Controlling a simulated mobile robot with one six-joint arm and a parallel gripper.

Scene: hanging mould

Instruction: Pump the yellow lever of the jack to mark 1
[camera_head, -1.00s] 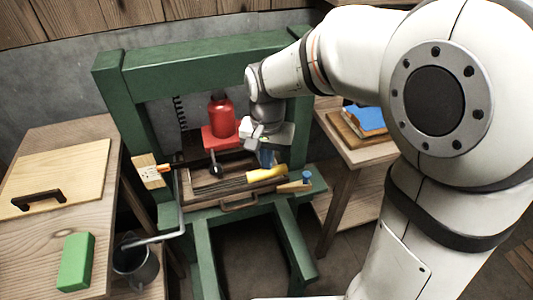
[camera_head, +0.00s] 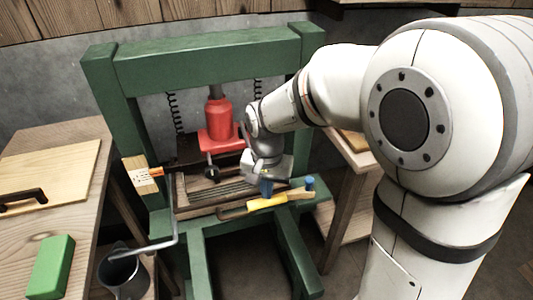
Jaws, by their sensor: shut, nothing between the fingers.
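The red jack (camera_head: 217,121) stands upright in the green press frame (camera_head: 205,65). Its yellow lever (camera_head: 266,203) lies low, across the front of the press bed. My gripper (camera_head: 267,187) is shut with nothing held. Its blue fingertips are just above the lever and look close to or touching its top. An orange pointer (camera_head: 155,173) lies across a pale wooden mark board (camera_head: 141,178) on the left post. The marks are too small to read.
A wooden table at left (camera_head: 85,150) carries a board with a dark handle (camera_head: 24,199) and a green block (camera_head: 50,266). A grey mug (camera_head: 122,275) stands below a bent metal rod (camera_head: 150,244). A blue-topped peg (camera_head: 310,184) is right of the lever.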

